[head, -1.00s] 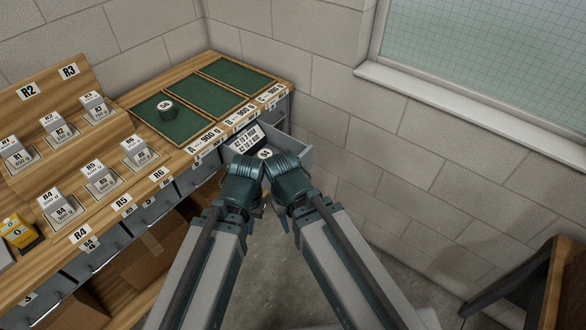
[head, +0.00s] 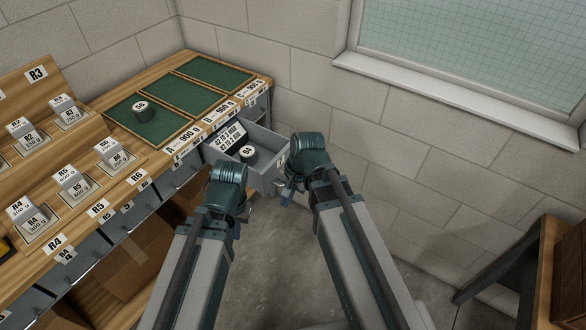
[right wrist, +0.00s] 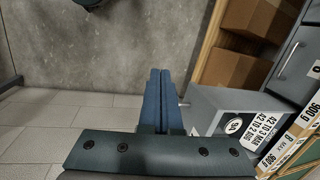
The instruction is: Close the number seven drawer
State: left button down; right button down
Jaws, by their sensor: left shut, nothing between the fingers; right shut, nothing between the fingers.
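A grey drawer (head: 268,172) is pulled out of the bench near its right end; I cannot read a number seven on it. Inside lie a dark round piece with a white top label (head: 248,155) and a black-and-white card (head: 229,136). The drawer also shows in the right wrist view (right wrist: 212,98), right of the fingers. My left gripper (head: 243,212) is shut and empty, low in front of the drawer's left side, partly hidden by its wrist. My right gripper (head: 286,193) is shut and empty by the drawer's front right corner; contact is unclear. It also shows in the right wrist view (right wrist: 158,78).
Cardboard boxes (head: 138,262) sit below. A block wall stands behind, and a wooden item (head: 545,262) at the right.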

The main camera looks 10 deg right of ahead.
aim_at(233, 128)
jog(key=w+d+m+t+y+b, duration=0.5)
jog(key=w+d+m, duration=0.85)
jog(key=m, duration=0.55)
jog(key=shift+t+h, duration=0.3)
jog(key=shift+h, duration=0.4)
jog(key=shift+a+r+b+x, duration=0.2)
jog(key=shift+b+x, duration=0.95)
jog(key=shift+x, duration=0.8)
jog(key=shift+a+r+b+x, duration=0.15)
jog(key=shift+b+x, duration=1)
jog(key=shift+x, duration=0.8)
jog(key=shift+a+r+b+x, duration=0.2)
jog(key=shift+b+x, duration=0.95)
jog(key=shift+x, duration=0.75)
jog(key=shift+w, duration=0.25)
jog(key=w+a, duration=2)
jog(key=shift+w+a, duration=0.6)
